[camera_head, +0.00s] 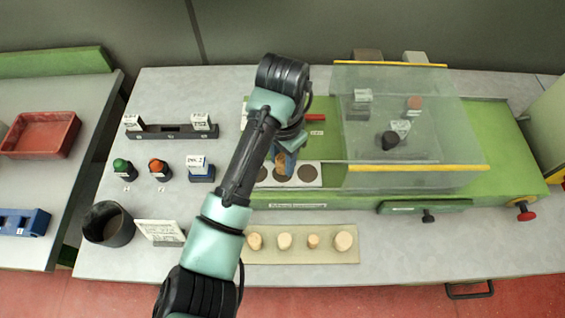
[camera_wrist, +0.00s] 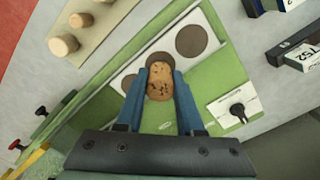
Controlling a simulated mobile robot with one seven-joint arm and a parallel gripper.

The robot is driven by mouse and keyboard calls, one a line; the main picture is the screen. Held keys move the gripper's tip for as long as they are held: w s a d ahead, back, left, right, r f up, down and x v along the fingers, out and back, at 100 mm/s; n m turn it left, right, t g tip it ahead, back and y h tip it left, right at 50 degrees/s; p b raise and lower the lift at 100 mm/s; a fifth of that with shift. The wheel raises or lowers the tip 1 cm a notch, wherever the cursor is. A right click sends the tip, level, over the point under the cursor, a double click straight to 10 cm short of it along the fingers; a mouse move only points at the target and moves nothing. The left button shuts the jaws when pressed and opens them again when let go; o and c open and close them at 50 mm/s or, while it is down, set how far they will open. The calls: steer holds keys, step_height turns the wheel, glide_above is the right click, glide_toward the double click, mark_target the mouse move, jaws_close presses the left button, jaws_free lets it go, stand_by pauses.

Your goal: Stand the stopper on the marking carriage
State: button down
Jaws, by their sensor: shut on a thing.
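My gripper (camera_head: 287,150) is shut on a speckled tan cork stopper (camera_wrist: 160,82), which sits between the two blue fingers in the wrist view. The stopper is partly hidden by the gripper in the head view. A white plate with three dark round spots (camera_head: 320,184), seemingly the marking carriage, lies under the gripper on the green machine bed. I cannot tell whether the stopper touches the plate.
A clear guard box (camera_head: 440,130) stands just right of the plate. Several pale stoppers (camera_head: 343,239) stand on a beige mat (camera_head: 300,258) in front. A dark cup (camera_head: 108,224), coloured buttons (camera_head: 159,168) and a black rack (camera_head: 170,132) are on the left. Bare table lies front right.

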mark_target(282, 157)
steer(key=shift+f, duration=0.95)
steer(key=shift+f, duration=0.15)
steer(key=c, duration=0.5)
jaws_free()
step_height(282, 157, up, 12)
steer(key=p, duration=0.3)
steer(key=shift+r, duration=0.2)
